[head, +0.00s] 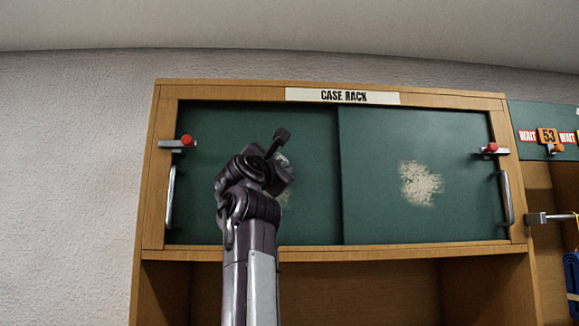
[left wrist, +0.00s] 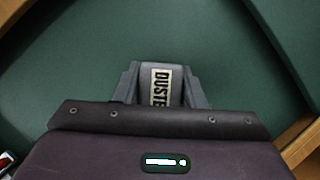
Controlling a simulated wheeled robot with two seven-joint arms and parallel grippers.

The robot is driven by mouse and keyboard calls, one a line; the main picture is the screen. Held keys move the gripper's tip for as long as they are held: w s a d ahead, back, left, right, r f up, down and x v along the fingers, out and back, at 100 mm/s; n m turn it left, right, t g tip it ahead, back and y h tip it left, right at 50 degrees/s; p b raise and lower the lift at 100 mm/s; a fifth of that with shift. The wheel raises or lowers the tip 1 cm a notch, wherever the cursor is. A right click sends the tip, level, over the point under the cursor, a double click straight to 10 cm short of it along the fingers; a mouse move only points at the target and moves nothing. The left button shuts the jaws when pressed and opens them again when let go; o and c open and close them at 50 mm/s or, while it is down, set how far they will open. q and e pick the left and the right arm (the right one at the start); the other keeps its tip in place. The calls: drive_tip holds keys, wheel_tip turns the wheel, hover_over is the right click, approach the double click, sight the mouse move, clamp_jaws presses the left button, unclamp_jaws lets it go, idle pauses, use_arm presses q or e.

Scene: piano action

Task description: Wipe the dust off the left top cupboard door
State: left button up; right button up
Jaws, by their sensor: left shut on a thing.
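The left top cupboard door (head: 215,125) is a dark green panel in a wooden frame. A pale dust patch (head: 286,197) on it shows at the right edge of my left arm, which hides most of it. My left gripper (head: 276,158) is in front of this door. In the left wrist view its two grey fingers are shut on a duster (left wrist: 160,84), a grey block with a "DUSTER" label, in front of the green surface. Whether the duster touches the door cannot be told. My right gripper is not in view.
The right door (head: 380,140) carries another pale dust patch (head: 420,184). A red-knobbed latch (head: 180,142) and an upright handle (head: 170,197) stick out at the left side; a matching latch (head: 491,149) and handle (head: 506,198) are at the right. Open shelf space lies below.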

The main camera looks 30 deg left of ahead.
use_arm(q)
drive_tip(key=s+a, duration=0.2)
drive_tip(key=a, duration=0.1)
drive_tip(key=shift+s+a, duration=0.1)
drive_tip(key=shift+a, duration=0.2)
idle(0.3)
drive_tip(key=shift+s+d+b, duration=0.55)
drive_tip(key=shift+s+b, duration=0.05)
drive_tip(key=shift+s, duration=0.2)
drive_tip(key=shift+s+d+b, duration=0.55)
drive_tip(key=shift+s+b, duration=0.1)
drive_tip(key=shift+s, duration=0.2)
drive_tip(key=shift+s+d+b, duration=0.55)
drive_tip(key=shift+s+b, duration=0.05)
drive_tip(key=shift+s, duration=0.2)
drive_tip(key=s, duration=0.1)
drive_tip(key=s+d+b, duration=0.1)
drive_tip(key=shift+s+d, duration=0.3)
